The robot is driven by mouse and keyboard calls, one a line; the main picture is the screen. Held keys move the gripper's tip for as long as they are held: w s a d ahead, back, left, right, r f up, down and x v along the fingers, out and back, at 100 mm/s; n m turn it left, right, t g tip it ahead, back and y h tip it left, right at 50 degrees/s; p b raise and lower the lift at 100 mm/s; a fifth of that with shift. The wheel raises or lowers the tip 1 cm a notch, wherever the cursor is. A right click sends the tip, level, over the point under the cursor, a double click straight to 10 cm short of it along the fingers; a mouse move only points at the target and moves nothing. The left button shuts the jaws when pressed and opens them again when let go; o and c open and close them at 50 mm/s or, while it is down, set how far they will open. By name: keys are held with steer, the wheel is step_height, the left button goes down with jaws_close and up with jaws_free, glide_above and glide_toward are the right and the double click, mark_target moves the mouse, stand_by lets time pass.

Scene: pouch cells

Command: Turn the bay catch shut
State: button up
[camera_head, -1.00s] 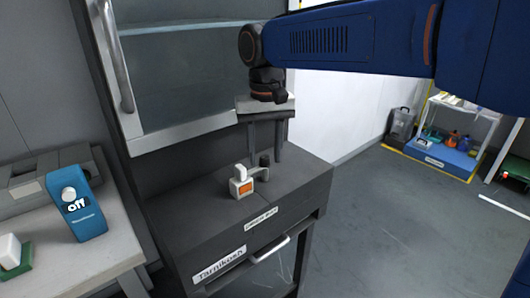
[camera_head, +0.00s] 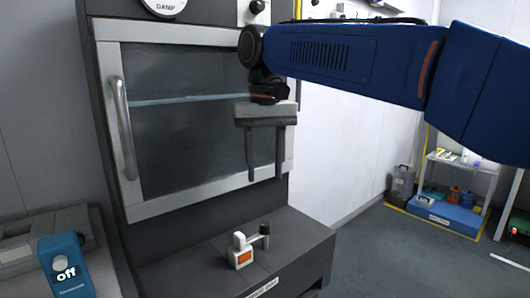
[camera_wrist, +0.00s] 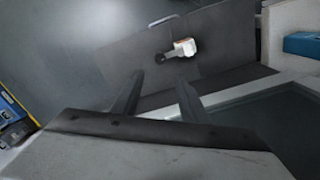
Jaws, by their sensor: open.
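What looks like the bay catch is a small white block with an orange patch (camera_head: 242,252) and a short arm ending in a dark knob (camera_head: 264,229). It sits on the dark ledge below the cabinet door. In the wrist view the catch (camera_wrist: 184,47) lies beyond my fingertips, its knob toward the left. My gripper (camera_head: 265,177) is open and empty, fingers pointing down, above the catch and apart from it. My fingers (camera_wrist: 158,80) also show in the wrist view. The catch's exact turn angle is hard to tell.
The glass cabinet door (camera_head: 195,110) with a long handle (camera_head: 124,128) stands behind the ledge (camera_head: 185,272). A shelf with a blue base (camera_head: 445,212) is far right. Open floor (camera_head: 400,260) lies right of the cabinet.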

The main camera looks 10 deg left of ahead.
steer(key=shift+r, duration=1.8)
steer(key=s+d+f+m+t, duration=0.1)
steer(key=d+f, duration=0.2)
steer(key=d, duration=0.5)
steer(key=s+d+f+y, duration=0.15)
steer(key=d+f, duration=0.25)
steer(key=d, duration=0.5)
steer(key=s+d+f+m+t+h, duration=0.1)
steer(key=s+d+f, duration=0.15)
steer(key=d, duration=0.55)
steer(key=s+d+f+m+t, duration=0.1)
steer(key=s+d+f, duration=0.5)
steer(key=f, duration=0.4)
steer(key=s+d+f+m+t, duration=0.1)
steer(key=s+d+f, duration=0.6)
steer(key=d+f, duration=0.2)
steer(key=shift+s+f+t, duration=0.25)
steer(key=shift+f+t, duration=0.15)
steer(key=shift+f, duration=0.3)
